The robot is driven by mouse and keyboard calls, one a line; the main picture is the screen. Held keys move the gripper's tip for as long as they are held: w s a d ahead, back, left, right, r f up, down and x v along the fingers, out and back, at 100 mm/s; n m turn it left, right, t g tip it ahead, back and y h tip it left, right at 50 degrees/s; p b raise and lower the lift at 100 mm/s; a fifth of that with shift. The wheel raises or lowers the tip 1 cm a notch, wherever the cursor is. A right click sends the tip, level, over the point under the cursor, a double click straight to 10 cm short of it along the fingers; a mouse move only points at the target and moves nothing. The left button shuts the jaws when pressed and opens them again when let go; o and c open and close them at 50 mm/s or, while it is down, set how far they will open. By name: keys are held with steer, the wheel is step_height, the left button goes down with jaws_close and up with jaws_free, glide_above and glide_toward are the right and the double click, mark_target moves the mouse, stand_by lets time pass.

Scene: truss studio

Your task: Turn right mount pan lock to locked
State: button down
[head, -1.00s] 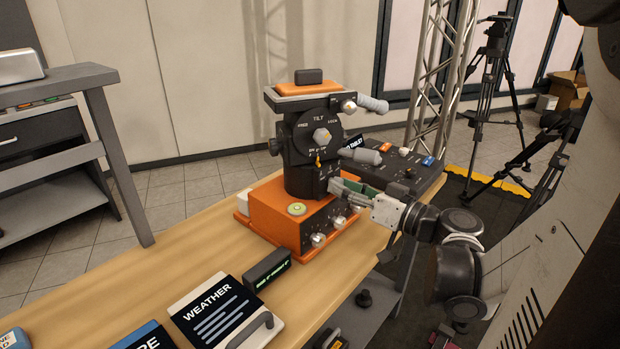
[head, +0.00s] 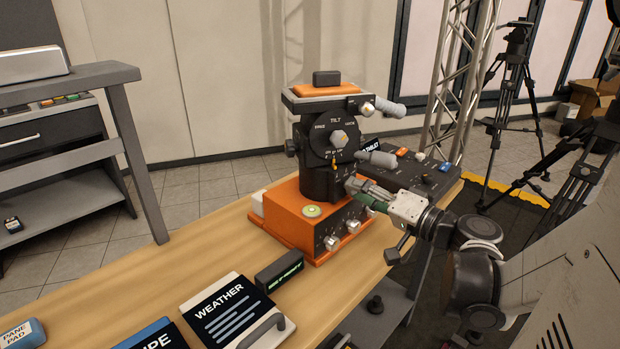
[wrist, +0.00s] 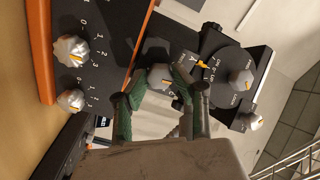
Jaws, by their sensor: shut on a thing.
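The camera mount (head: 318,160) is a black pan-tilt head with an orange top plate, standing on an orange base box (head: 290,228). A round TILT dial with a grey knob (head: 339,138) faces my side. My gripper (head: 354,188) reaches in from the right to the low front of the mount. In the wrist view, its green-padded fingers (wrist: 160,82) are shut on a grey knob (wrist: 157,75), which I take as the pan lock. An orange mark shows on this knob; the fingers partly hide it and the lettering. I cannot read its setting.
Several grey knobs (wrist: 72,50) line the base's front panel, close to my fingers. A grey handle (head: 376,158) sticks out above my gripper. A black control panel (head: 425,172) stands behind. The WEATHER board (head: 232,310) lies at the table's front.

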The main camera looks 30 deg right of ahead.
steer(key=m, duration=0.5)
steer(key=shift+m, duration=2.5)
steer(key=c, duration=1.4)
jaws_free()
steer(key=shift+v, duration=6)
